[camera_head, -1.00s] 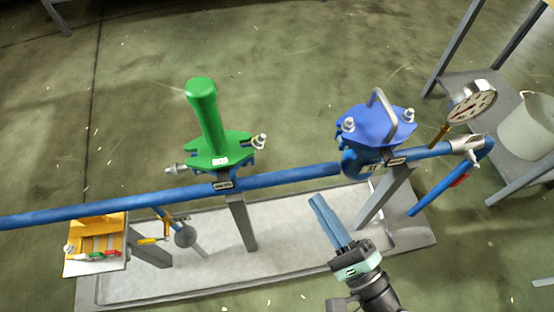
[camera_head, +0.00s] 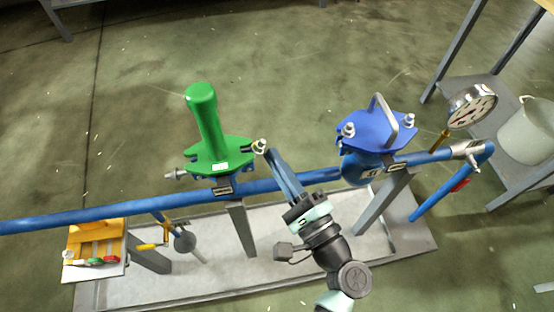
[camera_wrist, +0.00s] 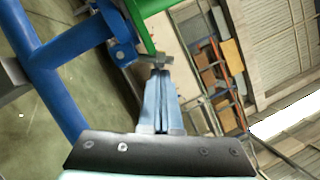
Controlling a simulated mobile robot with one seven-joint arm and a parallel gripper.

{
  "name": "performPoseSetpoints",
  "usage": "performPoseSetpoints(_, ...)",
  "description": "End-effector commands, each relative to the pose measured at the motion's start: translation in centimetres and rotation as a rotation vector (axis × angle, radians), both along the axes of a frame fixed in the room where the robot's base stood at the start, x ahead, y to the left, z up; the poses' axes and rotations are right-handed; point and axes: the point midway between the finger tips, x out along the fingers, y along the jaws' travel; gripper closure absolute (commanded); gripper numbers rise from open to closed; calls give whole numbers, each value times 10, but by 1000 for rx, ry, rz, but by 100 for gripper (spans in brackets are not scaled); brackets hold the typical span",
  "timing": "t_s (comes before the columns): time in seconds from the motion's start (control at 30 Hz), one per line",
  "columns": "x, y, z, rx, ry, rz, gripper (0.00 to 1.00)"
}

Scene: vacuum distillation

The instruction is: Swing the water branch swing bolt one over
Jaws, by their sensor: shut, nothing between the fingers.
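The green capped branch (camera_head: 205,130) stands on the blue pipe, with a swing bolt on each side of its flange. The label is too small to read. My gripper (camera_head: 270,153) is shut and empty, its blue fingertips close beside the right bolt. In the wrist view the fingertips (camera_wrist: 161,76) are just below the bolt's metal nut (camera_wrist: 153,60); I cannot tell whether they touch.
A blue-lidded branch (camera_head: 378,133) with a handle and bolts stands to the right, near a pressure gauge (camera_head: 472,107). The blue pipe (camera_head: 100,212) runs across above a grey tray (camera_head: 130,290). A bucket (camera_head: 528,130) stands on a shelf at right.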

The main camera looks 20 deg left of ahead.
Motion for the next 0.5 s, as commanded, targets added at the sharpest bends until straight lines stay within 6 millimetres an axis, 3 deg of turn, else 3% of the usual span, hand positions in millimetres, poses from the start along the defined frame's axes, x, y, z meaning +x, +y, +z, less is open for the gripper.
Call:
performPoseSetpoints(0.17, 0, 0, 1, -9, -6, 0, 100)
performPoseSetpoints(0.5, -7, 10, 17, -277, -189, 1, 100)
